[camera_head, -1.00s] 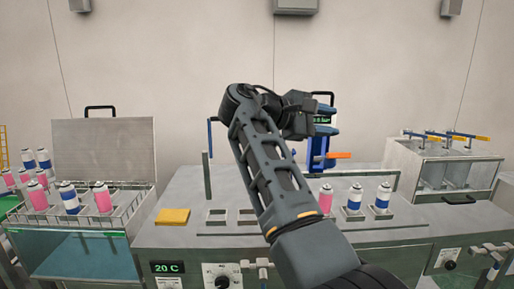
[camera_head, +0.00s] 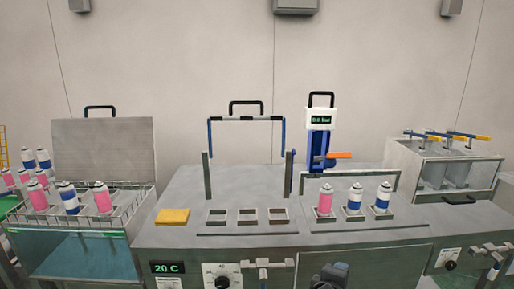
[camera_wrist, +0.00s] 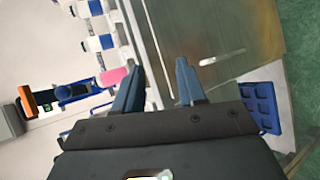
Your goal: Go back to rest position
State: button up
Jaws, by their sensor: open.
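My gripper (camera_wrist: 158,88) shows in the wrist view with its two blue-grey fingers apart and nothing between them. In that view the bench front and several cans lie beyond the fingers. In the head view the gripper's fingers cannot be made out; only a dark part of my arm shows at the bottom edge, in front of the bench (camera_head: 215,180). A pink can (camera_head: 325,200) and two blue-and-white cans (camera_head: 354,199) (camera_head: 383,197) stand upright in holders at the right of the bench, apart from my arm.
A wire rack (camera_head: 128,205) with pink and blue cans stands over a water bath at left. Three empty square holders (camera_head: 247,216), a yellow sponge (camera_head: 173,216) and a blue crimping device (camera_head: 319,145) are on the bench. A box with yellow-handled valves (camera_head: 440,160) stands at right.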

jog(key=s+f+m+t+y, duration=0.1)
jog(key=s+f+m+y, duration=0.3)
jog(key=s, duration=0.9)
jog(key=s+f+y, duration=0.2)
jog(key=s+f, duration=0.3)
jog(key=s, duration=0.8)
jog(key=s+r+m+t, duration=0.1)
jog(key=s+r+m, duration=0.3)
jog(key=s+r, duration=0.5)
jog(key=s+d+r+m+t+y, duration=0.1)
jog(key=s+r+m, duration=0.3)
jog(key=s+r, duration=0.6)
jog(key=shift+s+d+m+t, duration=0.35)
jog(key=shift+s+t, duration=0.25)
jog(key=shift+s, duration=1.35)
